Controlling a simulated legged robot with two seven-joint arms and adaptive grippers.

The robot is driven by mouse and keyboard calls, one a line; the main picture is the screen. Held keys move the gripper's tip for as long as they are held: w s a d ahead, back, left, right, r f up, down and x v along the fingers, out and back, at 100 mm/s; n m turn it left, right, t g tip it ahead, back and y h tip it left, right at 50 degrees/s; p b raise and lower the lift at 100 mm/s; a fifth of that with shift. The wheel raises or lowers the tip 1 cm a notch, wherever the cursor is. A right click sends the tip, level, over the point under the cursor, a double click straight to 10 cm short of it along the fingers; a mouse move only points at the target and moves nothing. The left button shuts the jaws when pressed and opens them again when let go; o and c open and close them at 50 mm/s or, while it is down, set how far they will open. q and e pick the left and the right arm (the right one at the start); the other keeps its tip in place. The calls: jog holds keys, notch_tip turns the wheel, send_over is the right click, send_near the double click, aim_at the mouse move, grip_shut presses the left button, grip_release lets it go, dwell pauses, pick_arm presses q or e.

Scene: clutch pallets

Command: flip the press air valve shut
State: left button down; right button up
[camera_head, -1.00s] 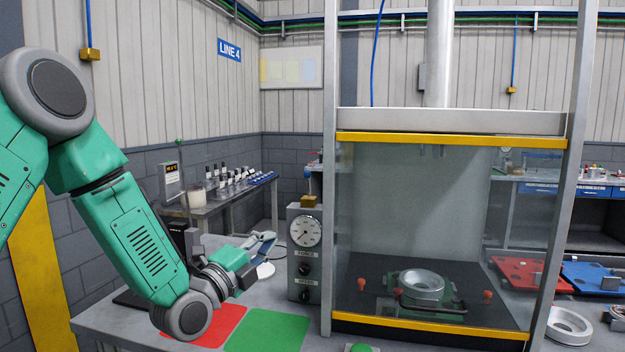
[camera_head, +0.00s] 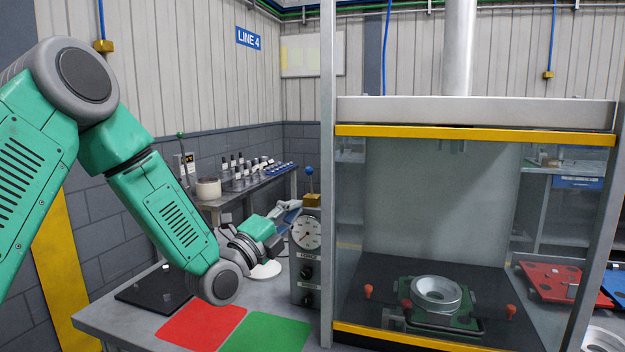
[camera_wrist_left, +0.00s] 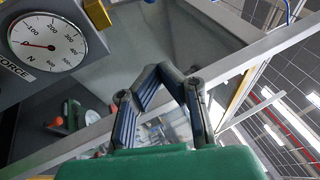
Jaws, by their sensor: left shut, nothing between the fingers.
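The press air valve appears as a yellow block (camera_head: 312,200) on top of the gauge box, with a blue ball knob (camera_head: 310,170) standing above it. In the left wrist view the yellow block (camera_wrist_left: 97,14) is at the top edge, and a bit of blue (camera_wrist_left: 149,1) shows beside it. My left gripper (camera_head: 291,206) is shut and empty, just left of the gauge box and slightly below the knob. In the left wrist view its fingers (camera_wrist_left: 165,72) meet, with nothing between them. Whether it touches the valve I cannot tell. My right gripper is not in view.
The gauge box (camera_head: 304,262) carries a round force dial (camera_wrist_left: 47,42) and dark knobs. The press frame post (camera_head: 328,130) and glass-fronted enclosure stand right of it. Red (camera_head: 202,322) and green (camera_head: 266,335) mats lie on the table in front. A rack of small parts is behind.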

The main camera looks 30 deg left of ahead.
aim_at(307, 169)
pick_arm(q)
jog(key=shift+n, duration=0.3)
jog(key=w+a+r+p, duration=0.1)
jog(key=w, duration=0.2)
jog(key=w+a+r+p, duration=0.1)
jog(key=w+a, duration=0.1)
jog(key=w, duration=0.2)
jog(key=w+a+r+p, duration=0.1)
jog(key=w+r, duration=0.1)
jog(key=w, duration=0.2)
jog(key=shift+a, duration=0.25)
jog(key=shift+w+d+r+n+g+y+p, duration=0.15)
jog(key=shift+w+r+g+p, duration=0.35)
jog(key=shift+p, duration=0.5)
jog(key=shift+w+d+r+n+g+y+p, duration=0.15)
jog(key=shift+r+n+g+y+p, duration=0.1)
jog(key=shift+g+p, duration=0.6)
jog(key=shift+w+a+g+p, duration=0.3)
jog(key=shift+w+g+p, duration=0.1)
jog(key=shift+g+p, duration=0.05)
jog(key=shift+w+d+r+b, duration=0.15)
jog(key=shift+w+b, duration=0.75)
jog(key=shift+w, duration=0.15)
jog(key=shift+w+r, duration=0.1)
jog(key=shift+r, duration=0.05)
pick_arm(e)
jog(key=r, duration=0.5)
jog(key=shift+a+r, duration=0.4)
